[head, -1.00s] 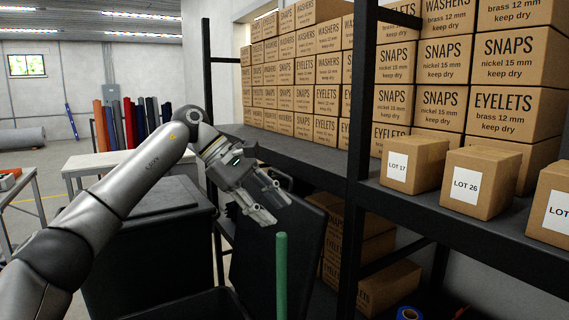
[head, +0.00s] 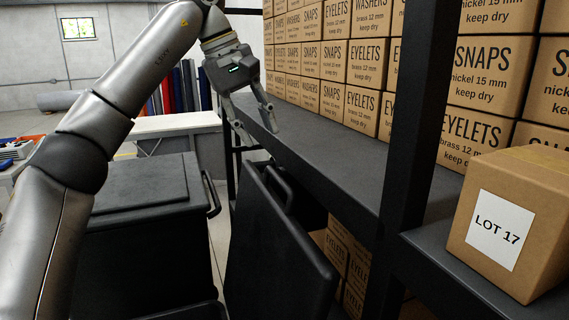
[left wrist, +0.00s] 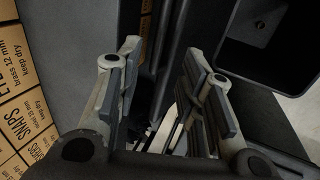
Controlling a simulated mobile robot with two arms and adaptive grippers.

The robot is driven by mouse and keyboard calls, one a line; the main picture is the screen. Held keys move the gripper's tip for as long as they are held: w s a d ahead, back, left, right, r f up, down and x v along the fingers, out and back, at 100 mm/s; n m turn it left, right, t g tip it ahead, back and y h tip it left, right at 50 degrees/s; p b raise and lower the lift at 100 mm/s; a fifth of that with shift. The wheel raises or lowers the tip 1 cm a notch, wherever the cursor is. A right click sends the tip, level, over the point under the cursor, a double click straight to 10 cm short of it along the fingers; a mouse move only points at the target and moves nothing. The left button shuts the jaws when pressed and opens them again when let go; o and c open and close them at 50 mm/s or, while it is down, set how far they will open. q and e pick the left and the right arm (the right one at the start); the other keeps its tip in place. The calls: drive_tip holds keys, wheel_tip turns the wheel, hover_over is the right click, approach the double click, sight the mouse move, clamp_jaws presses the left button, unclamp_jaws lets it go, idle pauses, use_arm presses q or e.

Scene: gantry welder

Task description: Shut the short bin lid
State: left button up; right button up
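The short bin's lid (head: 272,255) is a dark panel standing raised and tilted beside the shelf in the head view. A bar handle (head: 280,187) shows near its upper edge. Part of the bin's dark rim (head: 195,312) shows at the bottom of the head view; most of the bin is out of frame. My left gripper (head: 255,128) is above the lid's upper end, its fingers apart and apparently empty. In the left wrist view the open gripper (left wrist: 163,60) has dark edges behind its fingers; contact cannot be told. My right gripper is not in view.
A taller dark bin (head: 130,190) with a shut lid stands at left. The dark shelf (head: 325,155) with stacked cartons runs close along the right, with an upright post (head: 412,120) and a LOT 17 box (head: 510,220). A white table (head: 175,124) stands behind.

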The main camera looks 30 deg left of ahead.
sight(278, 176)
use_arm(q)
drive_tip(key=x, duration=0.9)
drive_tip(key=shift+f, duration=0.3)
drive_tip(key=shift+w+d+f, duration=0.15)
drive_tip(key=shift+w+f, duration=0.05)
drive_tip(key=shift+f, duration=0.2)
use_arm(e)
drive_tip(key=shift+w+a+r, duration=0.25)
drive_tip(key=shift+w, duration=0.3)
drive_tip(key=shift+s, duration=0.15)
use_arm(q)
clamp_jaws()
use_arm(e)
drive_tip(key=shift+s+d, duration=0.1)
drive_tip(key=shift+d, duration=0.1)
